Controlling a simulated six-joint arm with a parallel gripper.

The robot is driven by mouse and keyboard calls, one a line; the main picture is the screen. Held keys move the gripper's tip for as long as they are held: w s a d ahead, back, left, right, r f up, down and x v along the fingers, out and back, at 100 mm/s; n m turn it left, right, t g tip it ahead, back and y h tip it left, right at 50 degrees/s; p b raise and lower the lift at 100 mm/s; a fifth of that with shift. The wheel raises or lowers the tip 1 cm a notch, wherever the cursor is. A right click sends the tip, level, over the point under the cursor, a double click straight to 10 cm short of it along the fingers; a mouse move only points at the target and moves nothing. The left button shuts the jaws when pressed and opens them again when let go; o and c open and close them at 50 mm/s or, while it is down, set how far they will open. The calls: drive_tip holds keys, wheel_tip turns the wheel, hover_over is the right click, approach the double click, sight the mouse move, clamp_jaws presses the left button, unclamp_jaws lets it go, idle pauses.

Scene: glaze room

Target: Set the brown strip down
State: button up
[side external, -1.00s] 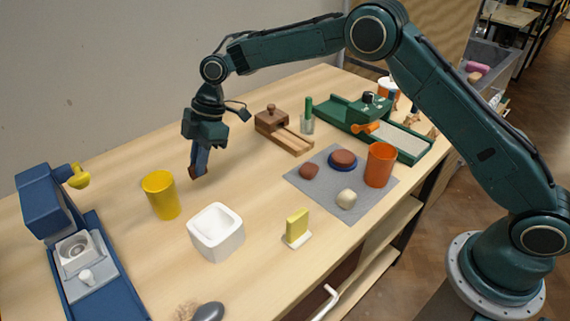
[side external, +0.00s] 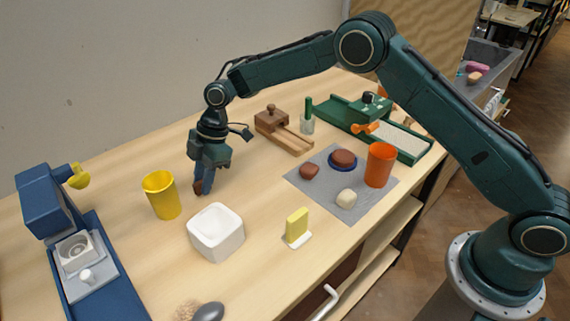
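The brown strip (side external: 198,187) is a small dark reddish-brown piece at the tips of my gripper (side external: 202,181), mostly covered by the fingers. My gripper points down and looks shut on the strip. The strip's lower end is at or just above the wooden tabletop; I cannot tell whether it touches. My gripper is right of the yellow cup (side external: 161,195) and behind the white square bowl (side external: 216,240).
A wooden block tool (side external: 283,130) and a green tray device (side external: 375,128) stand behind to the right. A grey mat (side external: 313,193) holds lumps and an orange cup (side external: 380,165). A yellow sponge (side external: 297,225) stands in front. A blue machine (side external: 90,270) is at left.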

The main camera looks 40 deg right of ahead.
drive_tip(key=shift+o, duration=0.6)
drive_tip(key=shift+r, duration=0.15)
drive_tip(key=shift+r, duration=0.15)
drive_tip(key=v, duration=1.1)
drive_tip(key=shift+d+r, duration=0.25)
drive_tip(key=shift+r, duration=0.1)
drive_tip(key=shift+r, duration=0.1)
